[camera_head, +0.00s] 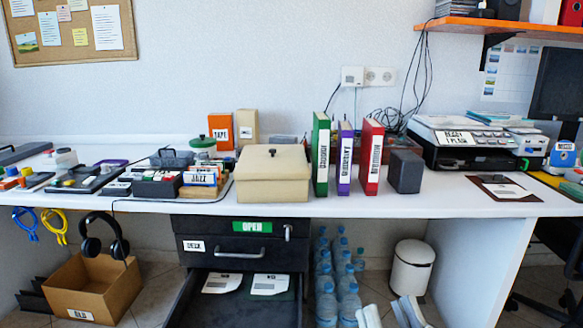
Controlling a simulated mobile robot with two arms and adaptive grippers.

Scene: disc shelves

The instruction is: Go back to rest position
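My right gripper (387,308) shows only at the bottom edge, right of centre. Its pale, finger-like parts stand apart with a gap between them, and I see nothing held there. It is low, in front of the desk (455,204) and below its top, near the water bottles. The rest of this gripper is cut off by the frame. My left gripper is not in view.
An open drawer (180,302) with two white items juts out below a black cabinet (197,246). Water bottles (325,290), a white bin (411,265) and a cardboard box (92,289) stand on the floor. A beige box (272,175) and upright binders (321,155) stand on the desk.

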